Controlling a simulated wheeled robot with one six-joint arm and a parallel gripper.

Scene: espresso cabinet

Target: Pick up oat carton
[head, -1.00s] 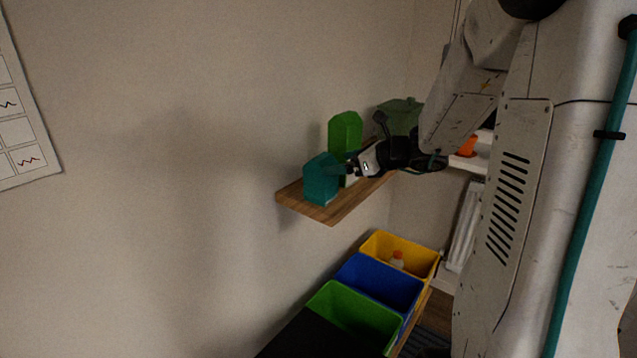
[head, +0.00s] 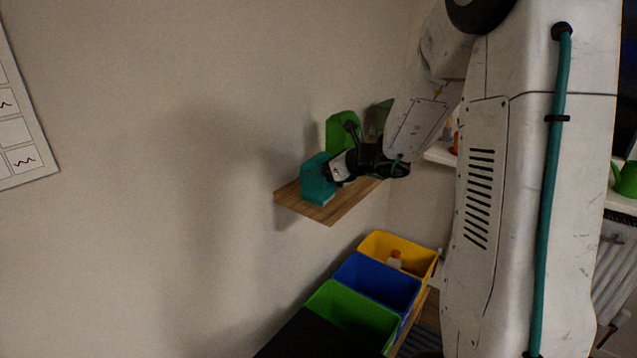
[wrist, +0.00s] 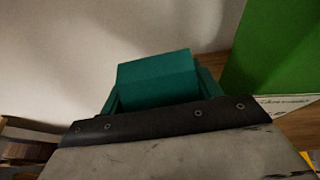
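A teal carton (head: 318,183) stands upright near the front end of a wooden wall shelf (head: 330,214). A taller green carton (head: 341,130) stands behind it. I cannot read which one is the oat carton. My gripper (head: 325,172) is at the teal carton and hides part of its right side. In the wrist view the teal carton (wrist: 155,78) lies between my two spread teal fingers, one along each side. I cannot see whether they touch it. The green carton (wrist: 275,55) stands close to the right finger there.
A dark green object (head: 379,115) is at the back of the shelf, partly hidden by my arm. Below are a yellow bin (head: 409,250), a blue bin (head: 385,286) and a green bin (head: 350,316). The wall is close on the left.

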